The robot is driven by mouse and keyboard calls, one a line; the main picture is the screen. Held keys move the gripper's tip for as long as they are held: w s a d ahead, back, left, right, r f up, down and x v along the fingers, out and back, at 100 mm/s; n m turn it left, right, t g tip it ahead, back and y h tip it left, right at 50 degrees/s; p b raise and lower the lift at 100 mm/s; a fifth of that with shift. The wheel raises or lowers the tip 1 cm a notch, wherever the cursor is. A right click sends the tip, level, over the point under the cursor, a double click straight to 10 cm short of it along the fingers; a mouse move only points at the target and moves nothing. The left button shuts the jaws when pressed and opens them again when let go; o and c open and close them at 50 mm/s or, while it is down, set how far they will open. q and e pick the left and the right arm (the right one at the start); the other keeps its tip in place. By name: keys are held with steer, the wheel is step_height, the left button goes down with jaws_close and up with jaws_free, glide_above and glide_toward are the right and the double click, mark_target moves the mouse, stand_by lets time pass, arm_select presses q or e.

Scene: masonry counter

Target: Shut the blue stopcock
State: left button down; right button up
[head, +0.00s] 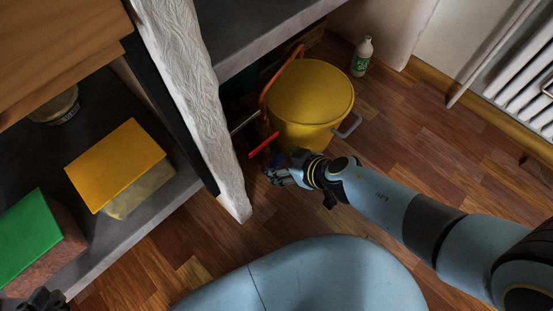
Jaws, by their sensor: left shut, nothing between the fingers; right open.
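A small dark blue piece (277,159), apparently the handle of the blue stopcock, shows just beyond my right gripper. It is mostly hidden, so I cannot tell which way it is turned. My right gripper (274,177) is open, low beside the yellow bucket, right at the blue piece. I cannot tell whether they touch. A red lever handle (264,146) sticks out just above it, near a pale pipe (245,123) under the counter. My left gripper (42,299) shows only partly at the bottom left corner, shut and empty.
A yellow lidded bucket (311,91) stands close beyond my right gripper. A rough white pillar (181,82) stands to its left. Shelves hold a yellow-topped box (116,162) and a green-topped block (38,238). A white bottle (362,57) stands behind. The wooden floor (440,122) at right is clear.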

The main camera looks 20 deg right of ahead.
mark_target(280, 162)
steer(key=shift+w+a+f, duration=0.1)
steer(key=shift+w+f, duration=0.1)
steer(key=shift+f, duration=0.35)
steer(key=shift+b+x, duration=1.05)
steer(key=shift+x, duration=0.1)
arm_select(q)
steer(key=w+d+r+m+t+h, duration=0.1)
steer(key=w+r+t, duration=0.5)
steer(key=r, duration=0.4)
steer(key=shift+w+d+t, duration=0.15)
steer(key=shift+w+t, duration=0.15)
steer(key=shift+w, duration=0.55)
arm_select(e)
steer(key=shift+w+r, duration=0.1)
steer(key=shift+w, duration=0.15)
steer(key=c, duration=1.2)
